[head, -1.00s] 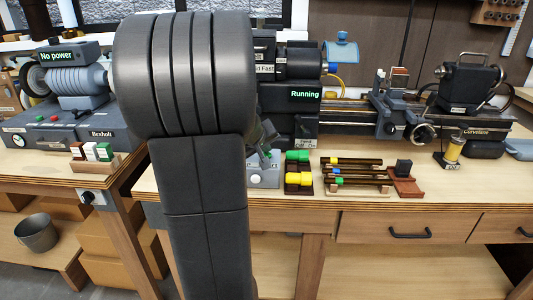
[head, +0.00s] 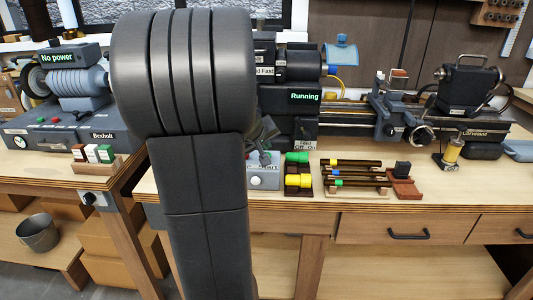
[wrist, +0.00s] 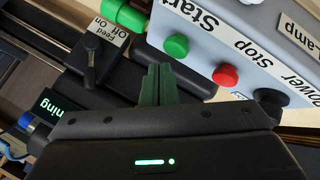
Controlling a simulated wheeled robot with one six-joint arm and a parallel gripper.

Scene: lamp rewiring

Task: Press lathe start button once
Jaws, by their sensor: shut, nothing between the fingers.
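The lathe control box (head: 257,181) is pale grey and stands at the bench's front edge, partly behind my arm in the head view. In the wrist view the box (wrist: 262,48) shows a green button (wrist: 176,45) beside the Start label (wrist: 197,14), a red button (wrist: 225,75) beside Stop, and a dark knob by Power. My gripper (wrist: 158,70) is shut and empty, its tips just short of the green button in the picture and apparently apart from it. The lathe display (head: 305,97) reads "Running" in green.
A Feed switch (wrist: 92,60) with a black lever is left of my fingers in the wrist view. The left machine's display (head: 65,55) reads "No power".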

